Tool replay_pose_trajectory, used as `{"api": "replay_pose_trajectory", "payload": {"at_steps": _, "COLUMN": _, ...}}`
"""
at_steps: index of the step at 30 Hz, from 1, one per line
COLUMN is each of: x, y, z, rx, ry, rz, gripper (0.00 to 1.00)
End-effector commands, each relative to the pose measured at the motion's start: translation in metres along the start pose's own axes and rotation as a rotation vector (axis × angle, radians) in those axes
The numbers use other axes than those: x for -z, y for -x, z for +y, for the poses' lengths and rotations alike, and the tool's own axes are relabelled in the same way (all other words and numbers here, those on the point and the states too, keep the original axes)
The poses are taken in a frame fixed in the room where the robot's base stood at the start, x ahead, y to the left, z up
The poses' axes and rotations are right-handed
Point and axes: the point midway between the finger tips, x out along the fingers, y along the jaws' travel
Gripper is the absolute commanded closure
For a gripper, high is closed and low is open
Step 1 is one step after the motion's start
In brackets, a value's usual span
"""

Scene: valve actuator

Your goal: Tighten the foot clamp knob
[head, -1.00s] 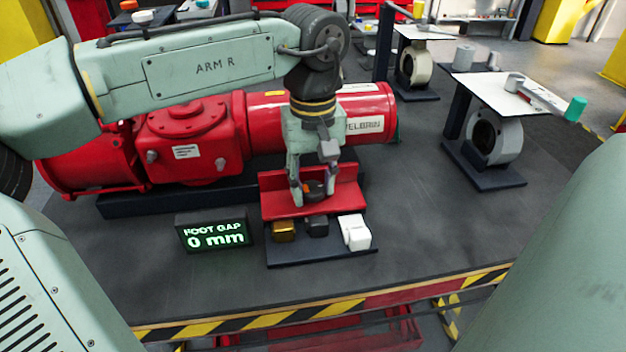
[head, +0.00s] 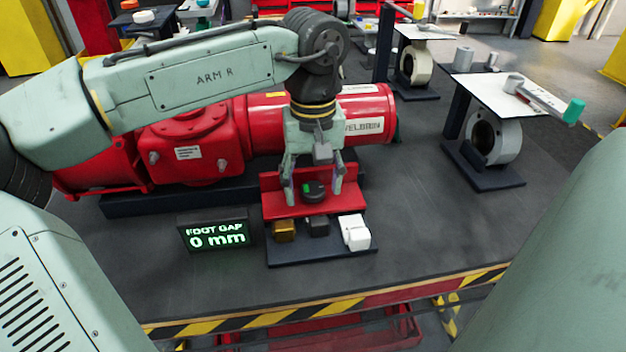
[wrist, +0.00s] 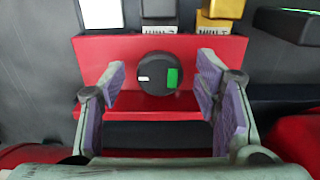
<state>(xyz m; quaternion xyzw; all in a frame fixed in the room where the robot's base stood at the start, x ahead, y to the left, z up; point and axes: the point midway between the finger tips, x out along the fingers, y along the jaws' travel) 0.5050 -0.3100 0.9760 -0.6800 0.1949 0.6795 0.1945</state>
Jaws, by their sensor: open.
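The foot clamp knob is a round black knob (head: 314,190) with a green mark, on the red foot bracket (head: 285,208). In the wrist view the knob (wrist: 159,75) also shows a small white mark opposite the green patch. My gripper (head: 312,195) points down over the knob. Its purple-padded fingers stand apart on either side of the knob, with a gap on both sides in the wrist view (wrist: 160,88). The display (head: 216,234) reads "FOOT GAP 0 mm".
A dark tray (head: 300,257) in front of the bracket holds a gold block (head: 284,230), a dark block (head: 318,226) and a white block (head: 354,231). The red actuator (head: 205,145) lies behind. The bench at right is clear up to the flanged stands.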

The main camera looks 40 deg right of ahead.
Motion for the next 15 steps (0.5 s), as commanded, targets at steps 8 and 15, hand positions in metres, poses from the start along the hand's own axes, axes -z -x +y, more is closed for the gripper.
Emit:
{"api": "replay_pose_trajectory", "payload": {"at_steps": 8, "x": 0.000, "y": 0.009, "z": 0.001, "rx": -0.001, "ry": -0.001, "rz": 0.001, "gripper": 0.43}}
{"api": "replay_pose_trajectory", "payload": {"at_steps": 15, "x": 0.001, "y": 0.056, "z": 0.001, "rx": -0.004, "ry": 0.000, "rz": 0.002, "gripper": 0.43}}
